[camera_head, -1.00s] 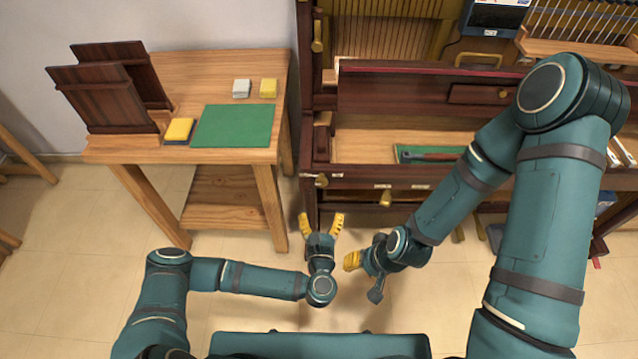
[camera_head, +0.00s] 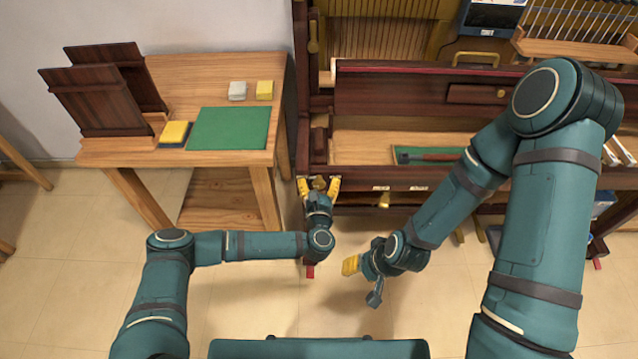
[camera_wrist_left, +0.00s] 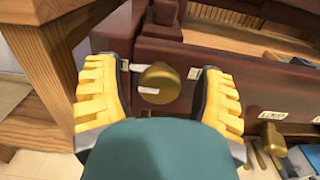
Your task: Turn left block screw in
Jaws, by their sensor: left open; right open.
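The left block screw is a round brass knob (camera_wrist_left: 159,83) on the front of the dark wood piano's left key block; it also shows in the head view (camera_head: 319,183). My left gripper (camera_head: 319,186) is open, with its yellow fingers on either side of the knob. In the left wrist view the open fingers (camera_wrist_left: 158,90) show a gap on both sides of the knob, and I cannot tell how far it stands from them in depth. My right gripper (camera_head: 350,265) hangs over the floor in front of the piano, empty.
A wooden side table (camera_head: 215,165) with a green mat (camera_head: 228,128), yellow and white blocks and dark panels stands left of the piano. A second brass screw (camera_wrist_left: 273,139) sits to the right. A tool lies on a green cloth (camera_head: 402,154) in the piano's open key bed.

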